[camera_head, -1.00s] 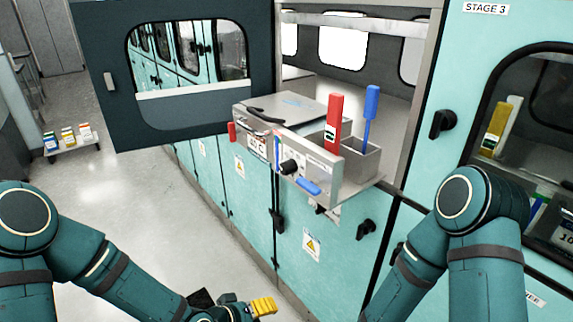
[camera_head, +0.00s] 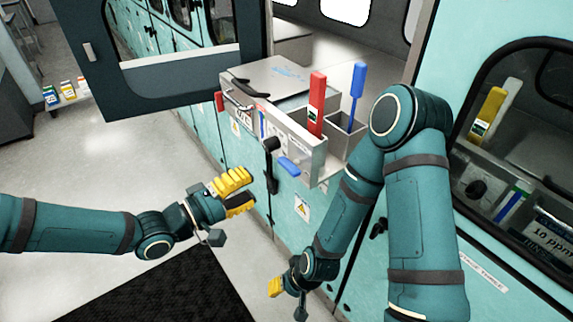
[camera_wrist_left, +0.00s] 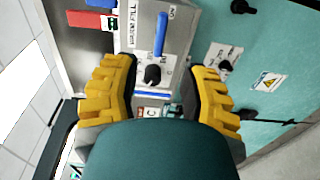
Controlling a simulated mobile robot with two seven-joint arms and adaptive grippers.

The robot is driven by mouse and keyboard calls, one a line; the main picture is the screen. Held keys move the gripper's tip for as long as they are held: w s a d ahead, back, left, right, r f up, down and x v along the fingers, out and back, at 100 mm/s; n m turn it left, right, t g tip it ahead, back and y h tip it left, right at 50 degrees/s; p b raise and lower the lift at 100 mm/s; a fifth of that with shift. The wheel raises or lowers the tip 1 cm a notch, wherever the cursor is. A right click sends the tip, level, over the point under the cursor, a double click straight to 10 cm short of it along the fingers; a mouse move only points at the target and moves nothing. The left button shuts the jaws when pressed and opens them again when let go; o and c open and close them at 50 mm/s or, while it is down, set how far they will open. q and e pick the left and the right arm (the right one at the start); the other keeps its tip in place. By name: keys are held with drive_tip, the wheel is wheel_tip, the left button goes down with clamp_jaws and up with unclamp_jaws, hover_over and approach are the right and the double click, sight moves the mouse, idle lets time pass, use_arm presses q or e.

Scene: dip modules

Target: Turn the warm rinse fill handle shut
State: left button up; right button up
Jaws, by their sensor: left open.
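A short blue handle (camera_head: 289,167) sticks out from the front panel of the metal rinse unit (camera_head: 303,146). In the left wrist view the blue handle (camera_wrist_left: 161,33) lies beside a label partly reading "FILL", with an "ON" mark near its far end. A black knob (camera_head: 271,144) sits beside it on the panel, and shows in the left wrist view (camera_wrist_left: 153,75) between my fingers. My left gripper (camera_head: 245,190) has yellow fingers, is open and empty, and is apart from the panel. My right gripper (camera_head: 275,287) is low by the cabinet, its jaws unclear.
A red-handled tool (camera_head: 317,100) and a blue-handled tool (camera_head: 356,95) stand upright at the unit's right. An open dark door (camera_head: 165,80) with a window is behind on the left. Teal cabinets run below. The floor at left is clear around a black mat (camera_head: 170,290).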

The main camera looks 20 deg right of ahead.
sight(285, 169)
use_arm(q)
drive_tip(key=x, duration=1.1)
drive_tip(key=shift+b, duration=0.4)
clamp_jaws()
